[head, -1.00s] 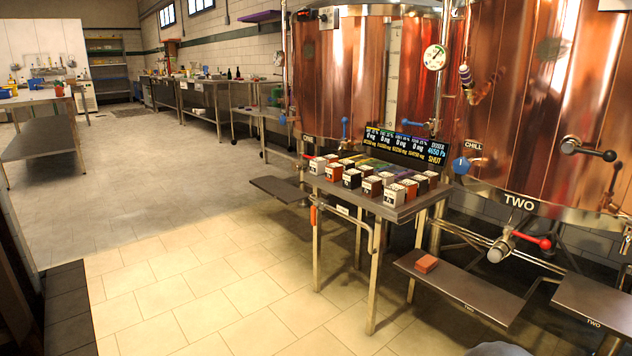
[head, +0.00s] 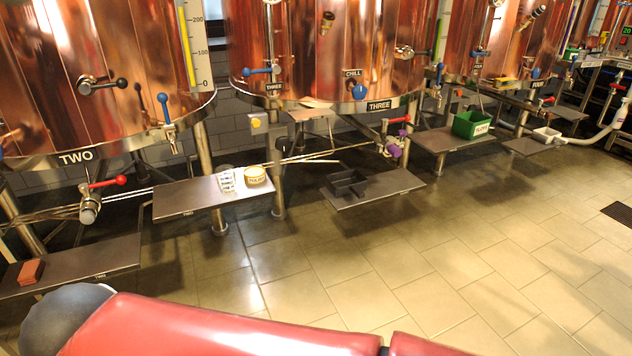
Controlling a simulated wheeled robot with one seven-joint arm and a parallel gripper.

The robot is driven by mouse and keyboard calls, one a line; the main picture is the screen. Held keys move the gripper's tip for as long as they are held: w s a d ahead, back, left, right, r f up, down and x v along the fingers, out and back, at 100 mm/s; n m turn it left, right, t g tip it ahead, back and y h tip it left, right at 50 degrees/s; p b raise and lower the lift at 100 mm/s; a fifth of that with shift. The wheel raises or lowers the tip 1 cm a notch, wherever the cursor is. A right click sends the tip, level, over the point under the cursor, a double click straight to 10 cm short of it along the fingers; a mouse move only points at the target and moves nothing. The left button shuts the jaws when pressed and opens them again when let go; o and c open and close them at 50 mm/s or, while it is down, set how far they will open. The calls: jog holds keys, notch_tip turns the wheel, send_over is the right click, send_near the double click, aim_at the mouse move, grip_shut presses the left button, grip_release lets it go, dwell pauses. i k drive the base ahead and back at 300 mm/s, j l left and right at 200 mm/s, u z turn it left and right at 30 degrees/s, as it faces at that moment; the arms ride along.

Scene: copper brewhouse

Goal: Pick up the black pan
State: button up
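A black, box-like object (head: 348,184), which looks like the black pan, sits on a low grey shelf (head: 396,182) below the copper tank marked THREE. It is small and dark in the head view, so its exact shape is hard to tell. My red arm crosses the bottom of the head view, well in front of the shelf. My gripper is outside the view.
The shelf to its left holds a white rack-like item (head: 227,180) and a round yellowish tub (head: 256,175). A red-brown block (head: 30,272) lies on the far-left shelf. A green bin (head: 470,124) stands further right. The tiled floor (head: 440,260) in front is clear.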

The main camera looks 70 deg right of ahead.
aim_at(349, 182)
jog(key=k+z, duration=0.15)
jog(key=z, duration=2.5)
